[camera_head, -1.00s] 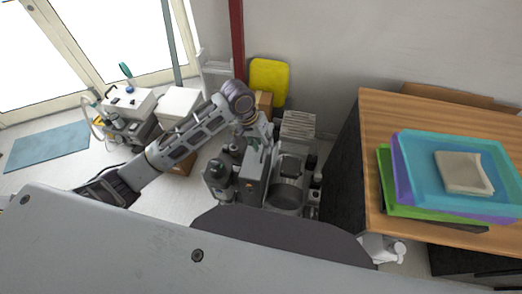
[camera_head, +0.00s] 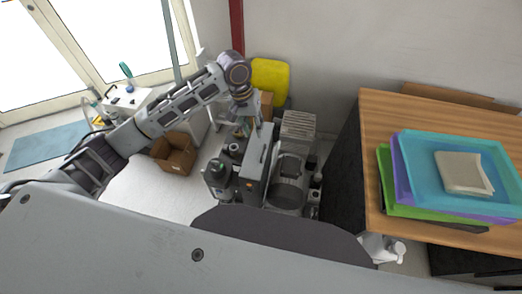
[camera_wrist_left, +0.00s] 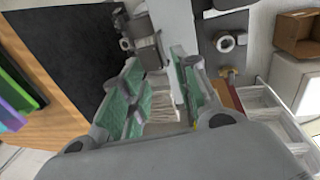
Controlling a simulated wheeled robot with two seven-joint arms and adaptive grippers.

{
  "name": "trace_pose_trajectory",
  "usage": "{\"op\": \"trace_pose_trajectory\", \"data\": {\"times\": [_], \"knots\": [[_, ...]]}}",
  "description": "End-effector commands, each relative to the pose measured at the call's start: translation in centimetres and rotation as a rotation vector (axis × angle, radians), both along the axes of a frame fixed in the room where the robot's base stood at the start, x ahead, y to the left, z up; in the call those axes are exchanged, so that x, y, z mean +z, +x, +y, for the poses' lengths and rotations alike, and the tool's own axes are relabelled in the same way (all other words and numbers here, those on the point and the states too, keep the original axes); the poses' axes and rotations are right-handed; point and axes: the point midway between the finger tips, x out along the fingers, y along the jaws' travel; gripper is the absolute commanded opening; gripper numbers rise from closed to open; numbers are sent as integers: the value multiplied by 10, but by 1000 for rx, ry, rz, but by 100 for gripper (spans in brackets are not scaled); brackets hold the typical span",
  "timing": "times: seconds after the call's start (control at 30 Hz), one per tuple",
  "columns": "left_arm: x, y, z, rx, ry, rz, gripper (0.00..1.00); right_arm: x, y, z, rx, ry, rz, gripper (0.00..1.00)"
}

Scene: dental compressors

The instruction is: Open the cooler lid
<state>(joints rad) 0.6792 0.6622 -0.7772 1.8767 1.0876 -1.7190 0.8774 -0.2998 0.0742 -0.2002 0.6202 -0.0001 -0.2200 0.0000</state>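My left gripper (camera_head: 244,128) is above the back end of an upright grey panel (camera_head: 256,165) among the floor equipment. In the left wrist view its two green-padded fingers (camera_wrist_left: 160,98) are spread apart with nothing clearly held. A pale strip (camera_wrist_left: 174,28), perhaps this panel's edge, runs in line with the gap between the fingers. I cannot tell whether the panel is the cooler lid. A white box (camera_head: 197,122) near the window is partly hidden behind my left arm; whether it is the cooler is unclear. My right gripper is not in view.
A wooden table (camera_head: 375,115) with stacked coloured trays (camera_head: 455,150) stands at the right. A slatted light box (camera_head: 298,125) and a yellow panel (camera_head: 268,75) are by the wall. An open cardboard box (camera_head: 175,155) is on the floor at left.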

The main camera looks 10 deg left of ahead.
Motion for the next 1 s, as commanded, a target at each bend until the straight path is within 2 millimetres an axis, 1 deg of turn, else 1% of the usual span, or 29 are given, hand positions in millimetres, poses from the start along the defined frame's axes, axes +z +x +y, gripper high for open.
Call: {"op": "trace_pose_trajectory", "data": {"times": [0.27,0.47,0.67,1.0], "knots": [[-2,0,-1,0,-1,0,30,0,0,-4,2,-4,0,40],[-15,0,-3,0,1,1,30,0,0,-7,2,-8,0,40],[-37,0,-8,0,-1,1,30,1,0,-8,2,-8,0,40],[-82,-1,-16,-1,1,1,30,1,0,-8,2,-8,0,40]]}}
